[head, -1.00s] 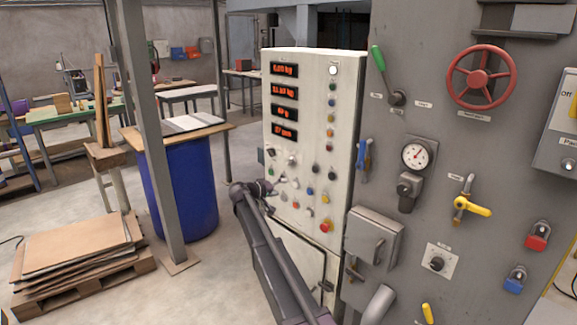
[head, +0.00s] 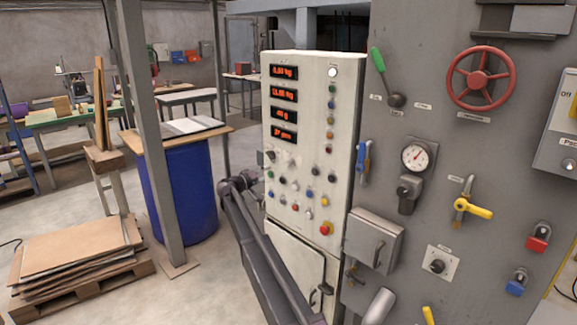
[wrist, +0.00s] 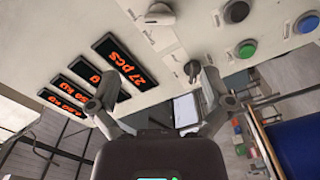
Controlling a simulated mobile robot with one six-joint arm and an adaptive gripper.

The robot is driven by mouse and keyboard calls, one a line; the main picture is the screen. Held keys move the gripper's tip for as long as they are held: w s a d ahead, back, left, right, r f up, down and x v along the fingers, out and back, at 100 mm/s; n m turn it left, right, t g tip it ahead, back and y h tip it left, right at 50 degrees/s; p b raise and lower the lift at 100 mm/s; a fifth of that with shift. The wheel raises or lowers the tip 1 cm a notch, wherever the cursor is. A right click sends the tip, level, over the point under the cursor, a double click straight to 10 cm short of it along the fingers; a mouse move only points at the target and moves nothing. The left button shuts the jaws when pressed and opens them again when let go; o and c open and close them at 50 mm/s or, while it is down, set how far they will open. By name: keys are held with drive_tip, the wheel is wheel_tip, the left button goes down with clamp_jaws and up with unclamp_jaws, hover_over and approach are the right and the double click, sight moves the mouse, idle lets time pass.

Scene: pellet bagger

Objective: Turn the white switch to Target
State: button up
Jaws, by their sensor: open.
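A pale switch (wrist: 160,12) with a raised handle sits on the cream control panel at the top of the wrist view. In the head view the white switch (head: 291,161) is small, below the red displays; its label and setting are too small to read. A dark switch (wrist: 192,70) is beside it, nearer the panel edge. My gripper (wrist: 162,80) is open and empty. Its fingers point at the panel edge, the right one close to the dark switch; whether it touches is unclear. The white switch lies beyond the fingertips. In the head view my arm hides most of the gripper.
The cream panel (head: 305,68) carries red displays (head: 284,95) and several buttons, including a green button (wrist: 247,49) and a blue button (wrist: 307,22). A grey post (head: 160,150) and blue barrel (head: 195,190) stand left. The grey machine wall is right.

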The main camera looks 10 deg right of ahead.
sight(288, 167)
drive_tip(key=x, duration=1.3)
drive_tip(key=shift+c, duration=0.2)
